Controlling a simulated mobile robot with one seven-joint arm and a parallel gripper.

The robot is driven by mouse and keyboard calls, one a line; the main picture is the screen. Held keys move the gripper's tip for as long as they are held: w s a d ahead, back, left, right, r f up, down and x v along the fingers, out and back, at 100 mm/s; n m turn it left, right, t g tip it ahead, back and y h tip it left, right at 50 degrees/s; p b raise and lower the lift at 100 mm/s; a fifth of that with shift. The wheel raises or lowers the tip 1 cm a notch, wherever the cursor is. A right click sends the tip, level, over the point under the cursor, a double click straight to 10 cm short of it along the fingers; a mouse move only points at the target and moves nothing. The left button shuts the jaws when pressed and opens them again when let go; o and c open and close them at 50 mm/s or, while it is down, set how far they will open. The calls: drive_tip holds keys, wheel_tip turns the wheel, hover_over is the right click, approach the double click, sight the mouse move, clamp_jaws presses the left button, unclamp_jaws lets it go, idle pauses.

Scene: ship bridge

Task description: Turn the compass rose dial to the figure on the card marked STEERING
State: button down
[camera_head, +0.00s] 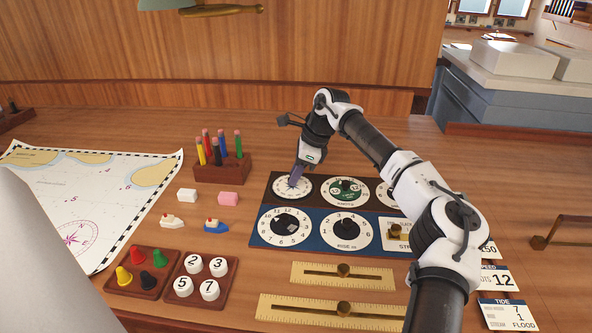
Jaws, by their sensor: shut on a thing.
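A panel with several round dials lies on the wooden desk. My gripper (296,179) points down at the white-faced dial (281,193) at the panel's upper left, which looks like the compass rose dial. It is shut on that dial's centre knob, and the fingers hide the knob and pointer. The marks on this dial are too small to read. A card ending in "150" (489,250) shows partly at the right behind my arm; its heading is hidden, so I cannot tell whether it is marked STEERING.
Other dials, including a green-centred one (347,190) and a numbered one (284,228), sit close by. A pencil block (222,172) stands behind left. Brass sliders (342,284) lie in front. Cards for speed (497,279) and tide (507,315) lie right.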

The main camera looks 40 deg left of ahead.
drive_tip(key=shift+r, duration=0.1)
drive_tip(key=c, duration=1.3)
unclamp_jaws()
drive_tip(key=shift+o, duration=0.2)
drive_tip(key=b+v, duration=0.2)
drive_tip(key=v, duration=1.1)
drive_tip(key=shift+r, duration=0.35)
drive_tip(key=shift+w, duration=0.1)
